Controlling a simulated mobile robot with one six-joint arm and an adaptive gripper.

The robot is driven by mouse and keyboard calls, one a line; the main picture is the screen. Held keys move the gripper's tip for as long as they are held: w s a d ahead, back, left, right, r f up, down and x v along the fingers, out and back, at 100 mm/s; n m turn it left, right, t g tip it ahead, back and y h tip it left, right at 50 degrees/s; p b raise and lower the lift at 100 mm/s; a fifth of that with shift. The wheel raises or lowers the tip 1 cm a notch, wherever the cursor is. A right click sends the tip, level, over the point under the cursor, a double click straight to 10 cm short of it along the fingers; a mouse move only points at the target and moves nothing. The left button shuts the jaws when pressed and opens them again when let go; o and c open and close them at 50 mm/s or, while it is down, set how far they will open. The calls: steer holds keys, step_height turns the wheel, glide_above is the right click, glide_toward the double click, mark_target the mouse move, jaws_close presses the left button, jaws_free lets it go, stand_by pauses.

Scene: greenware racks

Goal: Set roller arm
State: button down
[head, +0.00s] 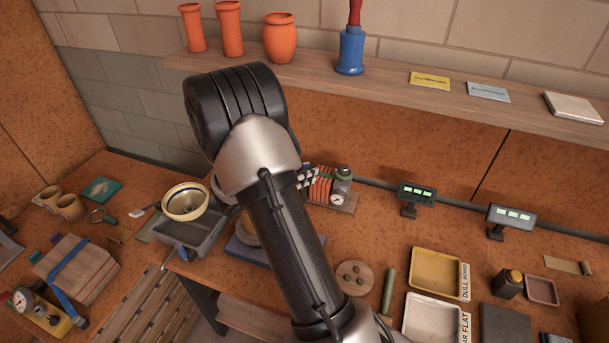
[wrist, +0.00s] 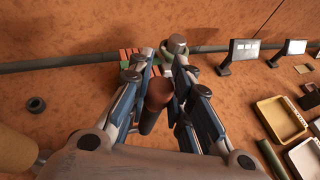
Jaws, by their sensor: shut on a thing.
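My gripper shows in the wrist view (wrist: 164,64), its two fingers on either side of a brown round-ended cylinder (wrist: 158,93), which it holds. The cylinder looks like the handle or roller of an arm; its far end is hidden. Just beyond the fingertips is a small device with a row of orange-red plates (head: 321,187), a round gauge and a grey-topped post (head: 343,173). In the head view my arm covers most of the gripper, and only grey finger parts (head: 306,178) show beside the plates. I cannot tell whether the held piece touches the device.
Two small displays (head: 417,195) (head: 509,218) stand right of the device. Yellow (head: 436,272) and white (head: 432,318) trays lie at the front right. A bowl (head: 186,202) sits over a grey tray at left. A shelf (head: 400,78) with orange pots runs above.

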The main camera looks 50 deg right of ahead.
steer(key=shift+w+r, duration=0.1)
steer(key=shift+w, duration=0.15)
steer(key=c, duration=1.6)
jaws_free()
steer(key=shift+w, duration=0.1)
steer(key=shift+o, duration=0.8)
steer(key=v, duration=1.2)
steer(key=shift+s, duration=0.2)
steer(key=shift+a, duration=0.1)
